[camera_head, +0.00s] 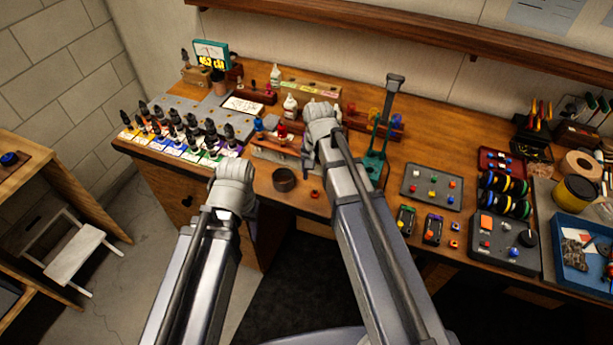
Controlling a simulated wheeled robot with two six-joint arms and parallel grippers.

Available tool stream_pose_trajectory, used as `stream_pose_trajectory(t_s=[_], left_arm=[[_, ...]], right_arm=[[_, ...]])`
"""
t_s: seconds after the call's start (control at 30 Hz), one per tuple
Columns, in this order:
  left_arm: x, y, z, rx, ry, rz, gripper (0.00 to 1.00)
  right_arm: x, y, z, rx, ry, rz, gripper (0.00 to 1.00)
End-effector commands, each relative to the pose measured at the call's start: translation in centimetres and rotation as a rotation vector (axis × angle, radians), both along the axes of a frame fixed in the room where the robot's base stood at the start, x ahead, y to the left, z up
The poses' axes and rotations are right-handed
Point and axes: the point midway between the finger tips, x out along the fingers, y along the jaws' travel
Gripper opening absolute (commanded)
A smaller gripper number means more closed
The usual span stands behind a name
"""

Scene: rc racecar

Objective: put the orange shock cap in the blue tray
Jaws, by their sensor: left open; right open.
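The blue tray (562,268) lies at the right end of the workbench, cut off by the picture's edge, with papers and dark parts in it. Small orange pieces (454,244) sit near the bench's front edge, left of the black parts tray. Another small orange-red piece (315,194) lies near the front edge, beside a dark round cup (284,180). I cannot tell which is the shock cap. My two arms reach up from below over the bench's front left and middle. Their grippers do not show beyond the grey joints, so no contact is visible.
Several dropper bottles (209,134) stand on coloured cards at the left. A green stand (375,165) rises behind my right arm. A grey parts tray (431,188), black parts tray (503,246) and yellow-black can (574,193) crowd the right side. Some front-middle wood is clear.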

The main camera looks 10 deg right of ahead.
Motion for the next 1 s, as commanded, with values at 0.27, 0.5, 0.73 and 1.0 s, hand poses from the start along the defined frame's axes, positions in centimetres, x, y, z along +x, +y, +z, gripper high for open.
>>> stream_pose_trajectory(t_s=[0.27, 0.5, 0.73, 1.0], left_arm=[[-0.3, 0.4, 0.0, 0.028, 0.007, 0.019, 0.48], [-0.3, 0.4, -2.2, 0.027, 0.007, 0.018, 0.48], [-0.3, 0.4, -2.4, 0.026, 0.006, 0.018, 0.48], [-0.3, 0.4, -4.8, 0.026, 0.006, 0.018, 0.48]], right_arm=[[0.2, -0.3, -0.1, 0.002, 0.0, -0.023, 0.7], [0.2, -0.2, -2.3, 0.002, 0.0, -0.021, 0.7], [0.2, -0.2, -2.4, 0.002, 0.0, -0.02, 0.7], [0.4, 0.0, -4.8, 0.002, 0.0, -0.02, 0.7]])
